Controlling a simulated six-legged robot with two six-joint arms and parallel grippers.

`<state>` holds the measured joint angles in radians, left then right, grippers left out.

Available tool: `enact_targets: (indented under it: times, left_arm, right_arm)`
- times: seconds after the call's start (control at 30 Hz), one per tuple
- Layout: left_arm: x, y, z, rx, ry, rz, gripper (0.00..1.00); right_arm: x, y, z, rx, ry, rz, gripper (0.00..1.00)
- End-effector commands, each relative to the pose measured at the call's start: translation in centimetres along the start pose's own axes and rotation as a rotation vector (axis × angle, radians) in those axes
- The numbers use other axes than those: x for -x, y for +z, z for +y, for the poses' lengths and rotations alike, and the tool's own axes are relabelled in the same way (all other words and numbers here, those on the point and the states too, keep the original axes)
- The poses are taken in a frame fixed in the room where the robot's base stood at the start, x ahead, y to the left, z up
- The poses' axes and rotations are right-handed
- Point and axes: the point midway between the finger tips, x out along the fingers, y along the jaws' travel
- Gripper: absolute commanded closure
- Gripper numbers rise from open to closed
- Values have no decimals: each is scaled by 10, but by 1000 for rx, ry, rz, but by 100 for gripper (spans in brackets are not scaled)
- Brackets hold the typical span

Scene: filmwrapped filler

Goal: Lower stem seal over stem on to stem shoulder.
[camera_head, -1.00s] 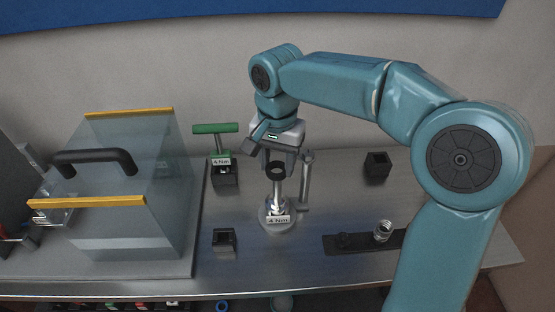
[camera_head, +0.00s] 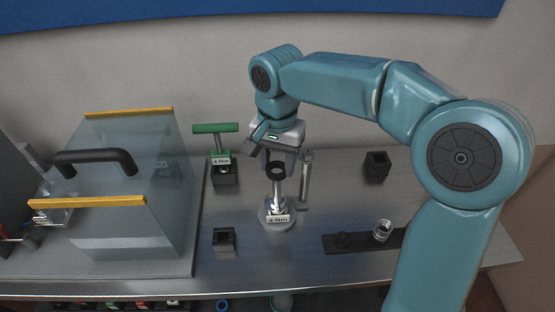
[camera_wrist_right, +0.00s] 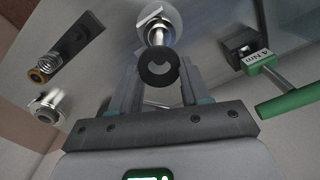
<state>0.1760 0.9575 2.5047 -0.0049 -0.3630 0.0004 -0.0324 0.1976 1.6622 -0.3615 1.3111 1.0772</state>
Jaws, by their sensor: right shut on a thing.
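The stem seal is a black ring (camera_head: 276,169) held between the fingers of my right gripper (camera_head: 277,162). In the right wrist view the seal (camera_wrist_right: 159,69) shows as a dark ring with a light hole, and both fingers of the gripper (camera_wrist_right: 160,85) close on its sides. The metal stem (camera_head: 276,195) stands upright on a round base (camera_head: 263,218) with a label on it. In the head view the seal overlaps the stem's top; I cannot tell whether it is around the stem or just above it. The stem shoulder cannot be made out clearly. My left gripper is out of view.
A thin metal post (camera_head: 306,180) stands close right of the stem. A green T-handle tool (camera_head: 215,128) sits in a black block (camera_head: 224,176) at left. Other black blocks (camera_head: 377,165) (camera_head: 223,239), a dark strip (camera_head: 345,247) with a spring (camera_head: 382,230), and a clear guard (camera_head: 130,200) surround it.

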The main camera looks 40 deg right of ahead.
Motion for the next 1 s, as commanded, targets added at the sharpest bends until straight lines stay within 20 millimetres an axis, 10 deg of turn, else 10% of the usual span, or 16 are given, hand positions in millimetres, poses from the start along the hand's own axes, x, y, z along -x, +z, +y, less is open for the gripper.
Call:
enact_targets:
  times: [1.0]
  left_arm:
    - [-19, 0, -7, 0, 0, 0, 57]
  right_arm:
    - [-26, 0, 0, 0, 1, 0, 82]
